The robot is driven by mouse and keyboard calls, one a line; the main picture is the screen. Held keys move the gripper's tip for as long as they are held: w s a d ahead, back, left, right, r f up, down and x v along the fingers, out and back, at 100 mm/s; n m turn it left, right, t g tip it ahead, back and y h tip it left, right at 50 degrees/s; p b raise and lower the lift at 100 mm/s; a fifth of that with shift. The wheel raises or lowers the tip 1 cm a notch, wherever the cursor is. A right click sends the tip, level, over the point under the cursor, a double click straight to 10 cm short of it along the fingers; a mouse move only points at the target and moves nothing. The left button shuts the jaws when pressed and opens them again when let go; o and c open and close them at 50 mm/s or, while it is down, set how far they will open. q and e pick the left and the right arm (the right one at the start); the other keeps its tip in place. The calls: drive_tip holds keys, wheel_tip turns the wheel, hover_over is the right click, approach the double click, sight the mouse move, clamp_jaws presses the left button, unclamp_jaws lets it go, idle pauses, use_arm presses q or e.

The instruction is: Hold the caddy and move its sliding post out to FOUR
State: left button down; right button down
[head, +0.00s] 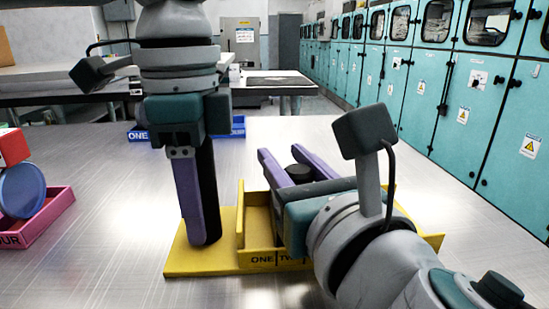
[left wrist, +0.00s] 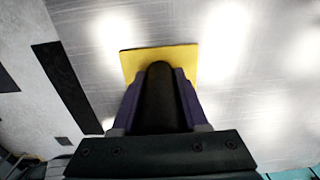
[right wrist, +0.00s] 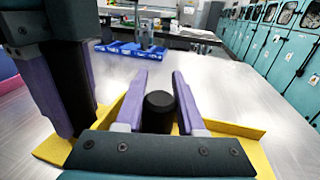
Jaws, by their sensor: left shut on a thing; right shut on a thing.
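The yellow caddy (head: 205,262) lies on the metal table, with the labels ONE and part of TWO showing on its front. The other labels are hidden behind my right arm. My left gripper (head: 207,240) points down at the caddy's left end and is shut on a black upright handle (left wrist: 160,95), with the yellow base showing beyond it. My right gripper (head: 280,150) lies low over the caddy and is shut on the black sliding post (head: 300,173). The post's round top shows between the purple fingers in the right wrist view (right wrist: 160,100). Its foot is hidden.
A pink tray (head: 48,222) with a red block (head: 13,147) and a blue disc (head: 22,190) stands at the left. A blue tray (head: 238,127) marked ONE is behind my left gripper. Teal cabinets (head: 450,100) line the right. The table right of the caddy is clear.

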drive_tip(key=d, duration=0.8)
drive_tip(key=c, duration=0.5)
unclamp_jaws()
drive_tip(key=shift+a, duration=0.1)
drive_tip(key=v, duration=1.2)
use_arm(q)
drive_tip(key=shift+c, duration=1.7)
unclamp_jaws()
